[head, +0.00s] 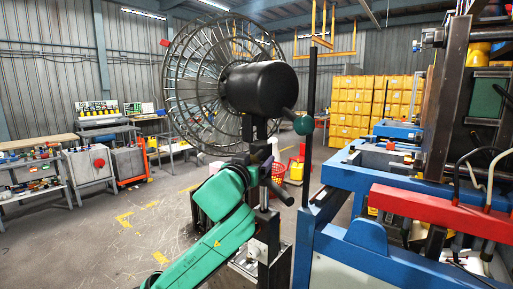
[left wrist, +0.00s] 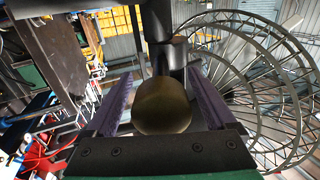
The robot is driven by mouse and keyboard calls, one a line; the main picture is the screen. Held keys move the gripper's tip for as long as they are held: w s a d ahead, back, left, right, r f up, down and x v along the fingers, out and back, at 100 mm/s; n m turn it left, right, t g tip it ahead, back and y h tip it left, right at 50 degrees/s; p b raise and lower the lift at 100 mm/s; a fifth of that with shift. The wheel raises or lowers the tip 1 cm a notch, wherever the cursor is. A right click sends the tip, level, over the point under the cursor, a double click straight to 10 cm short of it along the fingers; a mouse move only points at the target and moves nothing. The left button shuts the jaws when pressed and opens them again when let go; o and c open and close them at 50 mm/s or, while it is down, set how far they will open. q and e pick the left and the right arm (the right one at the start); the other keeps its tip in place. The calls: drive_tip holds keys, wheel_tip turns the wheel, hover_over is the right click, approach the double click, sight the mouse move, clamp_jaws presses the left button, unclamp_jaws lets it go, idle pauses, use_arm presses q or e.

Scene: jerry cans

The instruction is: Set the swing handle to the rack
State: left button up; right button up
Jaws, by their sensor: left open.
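My green left arm reaches up from the bottom of the head view, and my left gripper (head: 270,178) is at its upper end beside the dark stand. In the left wrist view my left gripper (left wrist: 160,90) is open. A dark rounded knob (left wrist: 163,107) on a black stem shows between its two purple fingers. It looks like the end of the swing handle; I cannot tell whether the fingers touch it. In the head view a teal ball knob (head: 303,124) sits by a dark upright post (head: 311,75). I cannot surely pick out the rack. My right gripper is not in view.
A large round wire cage (head: 205,75) with a black motor-like cylinder (head: 260,88) stands just behind my gripper. A blue machine frame (head: 370,255) with a red bar (head: 430,208) fills the right. Yellow crates (head: 355,105) stand far back. Open floor lies left.

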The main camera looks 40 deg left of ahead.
use_arm(q)
drive_tip(key=shift+x, duration=0.85)
drive_tip(key=shift+s+a, duration=0.1)
drive_tip(key=shift+s, duration=0.05)
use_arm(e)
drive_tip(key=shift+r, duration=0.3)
use_arm(q)
drive_tip(key=c, duration=0.3)
clamp_jaws()
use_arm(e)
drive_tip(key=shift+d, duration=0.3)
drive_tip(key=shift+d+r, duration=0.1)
